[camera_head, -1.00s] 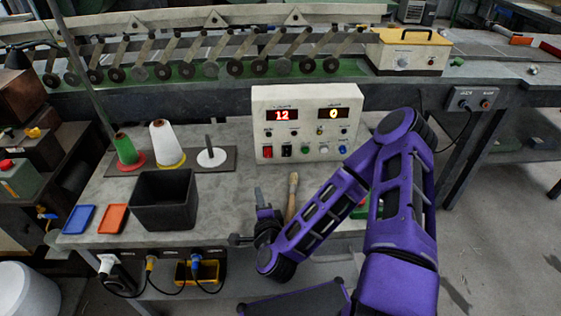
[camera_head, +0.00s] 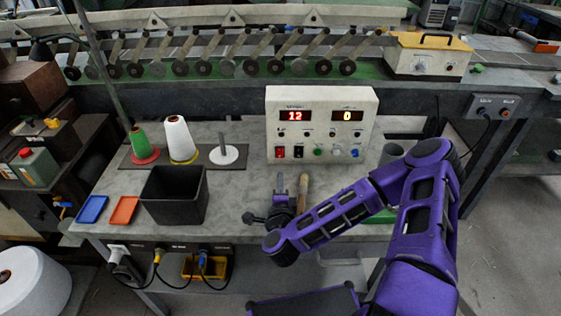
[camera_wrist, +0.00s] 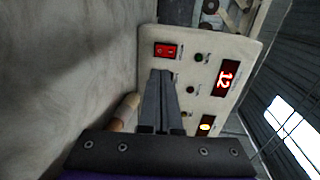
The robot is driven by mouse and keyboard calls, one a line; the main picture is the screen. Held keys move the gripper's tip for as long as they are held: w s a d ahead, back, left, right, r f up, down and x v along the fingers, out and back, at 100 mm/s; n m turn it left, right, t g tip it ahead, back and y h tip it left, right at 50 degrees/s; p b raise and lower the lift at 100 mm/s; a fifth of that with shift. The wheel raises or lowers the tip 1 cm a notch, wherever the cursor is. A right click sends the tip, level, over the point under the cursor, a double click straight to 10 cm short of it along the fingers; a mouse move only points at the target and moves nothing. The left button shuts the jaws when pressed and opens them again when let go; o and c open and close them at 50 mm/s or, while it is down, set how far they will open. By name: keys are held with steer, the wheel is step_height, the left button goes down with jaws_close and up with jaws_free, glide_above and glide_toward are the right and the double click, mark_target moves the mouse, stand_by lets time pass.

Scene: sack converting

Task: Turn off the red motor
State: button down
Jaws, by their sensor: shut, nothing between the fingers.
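The white control box (camera_head: 322,126) stands at the back of the grey bench. Its red displays read 12 and 0. A red rocker switch (camera_head: 280,153) is at its lower left, with a black switch (camera_head: 298,152) beside it. My gripper (camera_head: 281,180) is in front of the box, below the red switch, with its fingers shut and empty. In the wrist view, the shut fingers (camera_wrist: 160,76) point at the panel near the red rocker (camera_wrist: 167,51), seemingly apart from it. The fingers partly hide the panel's lower row of controls.
A wooden handle (camera_head: 303,187) lies close to the right of my gripper. A black bin (camera_head: 174,207), thread cones (camera_head: 178,138) and blue (camera_head: 92,209) and orange (camera_head: 124,210) trays are on the left. A small wall box (camera_head: 495,106) is at the right.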

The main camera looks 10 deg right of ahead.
mark_target(280, 156)
steer(key=x, duration=0.9)
steer(key=shift+w, duration=0.2)
